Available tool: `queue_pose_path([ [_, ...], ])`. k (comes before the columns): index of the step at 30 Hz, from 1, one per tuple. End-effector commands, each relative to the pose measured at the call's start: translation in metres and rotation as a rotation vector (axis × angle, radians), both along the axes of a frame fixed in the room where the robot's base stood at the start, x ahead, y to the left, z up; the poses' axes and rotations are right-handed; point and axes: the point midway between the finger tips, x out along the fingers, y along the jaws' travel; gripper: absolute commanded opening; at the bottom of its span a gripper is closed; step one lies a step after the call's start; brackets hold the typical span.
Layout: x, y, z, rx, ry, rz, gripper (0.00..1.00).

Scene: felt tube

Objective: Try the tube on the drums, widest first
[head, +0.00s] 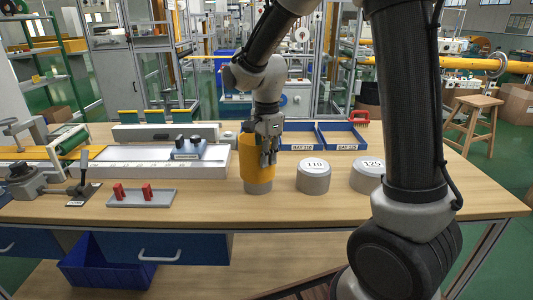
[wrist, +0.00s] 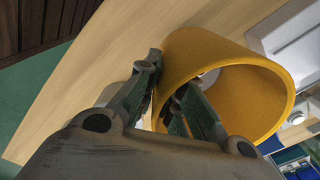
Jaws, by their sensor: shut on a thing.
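The yellow felt tube (head: 256,160) stands upright at the table's middle in the head view. My gripper (head: 268,157) is shut on its wall at the right. In the wrist view the tube (wrist: 235,75) shows its open end, with one finger inside and one outside. A grey drum (head: 258,188) shows below the tube's lower edge, its top hidden. A pale surface shows inside the tube in the wrist view. I cannot tell how far the tube is down around this drum. The drum marked 110 (head: 313,177) and the drum marked 125 (head: 367,175) stand bare to the right.
Two blue trays, BAY 110 (head: 299,148) and BAY 125 (head: 344,147), lie behind the drums. A long grey measuring bed (head: 130,168) and a small tray with red clips (head: 140,199) are at left. Table is clear in front of the drums.

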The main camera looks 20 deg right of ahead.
Motion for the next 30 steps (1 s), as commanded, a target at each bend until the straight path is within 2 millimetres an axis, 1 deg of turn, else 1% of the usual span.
queue_pose_path([
  [23,0.0,0.0,-0.032,-0.001,0.002,0.0,0.0],
  [24,0.0,0.0,-0.032,0.0,0.001,0.0,0.11],
  [28,0.0,0.0,-0.032,0.0,0.0,0.0,0.34],
  [30,0.0,0.0,-0.032,0.0,0.0,0.0,0.34],
])
